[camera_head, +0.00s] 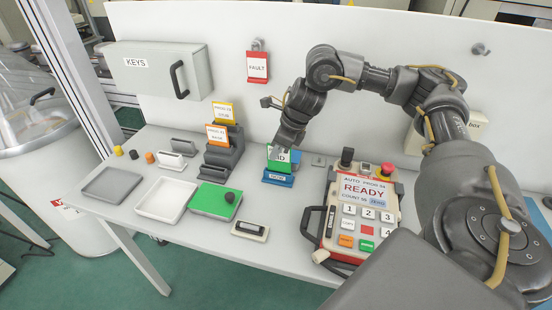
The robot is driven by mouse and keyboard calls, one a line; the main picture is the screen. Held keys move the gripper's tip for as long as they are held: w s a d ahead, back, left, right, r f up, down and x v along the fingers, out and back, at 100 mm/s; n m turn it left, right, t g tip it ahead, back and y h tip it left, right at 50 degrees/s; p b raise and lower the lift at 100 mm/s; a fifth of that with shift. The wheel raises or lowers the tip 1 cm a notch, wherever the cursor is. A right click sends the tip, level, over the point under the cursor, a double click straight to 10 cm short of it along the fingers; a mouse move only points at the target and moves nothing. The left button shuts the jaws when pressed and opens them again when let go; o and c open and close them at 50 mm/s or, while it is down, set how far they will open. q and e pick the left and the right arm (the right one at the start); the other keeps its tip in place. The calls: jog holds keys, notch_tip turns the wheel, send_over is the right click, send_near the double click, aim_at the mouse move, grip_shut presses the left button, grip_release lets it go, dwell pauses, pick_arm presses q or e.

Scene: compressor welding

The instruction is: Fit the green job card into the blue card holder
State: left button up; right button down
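The green job card (279,168) stands upright at the blue card holder (278,180) on the table, right of the middle. Its lower edge meets the holder; how deep it sits in the slot I cannot tell. My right gripper (282,149) comes down from above and is shut on the card's upper part, covering some of its white label. My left gripper is not in view.
A dark stepped rack (222,155) with orange and yellow cards stands to the left. The READY control panel (360,210) is to the right. A red FAULT tag (257,66) hangs on the wall.

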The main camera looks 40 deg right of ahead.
aim_at(270, 170)
notch_tip(270, 170, down, 2)
jog(key=shift+f+p, duration=0.25)
jog(key=shift+p, duration=0.05)
jog(key=shift+f, duration=0.25)
jog(key=c, duration=1.6)
grip_release()
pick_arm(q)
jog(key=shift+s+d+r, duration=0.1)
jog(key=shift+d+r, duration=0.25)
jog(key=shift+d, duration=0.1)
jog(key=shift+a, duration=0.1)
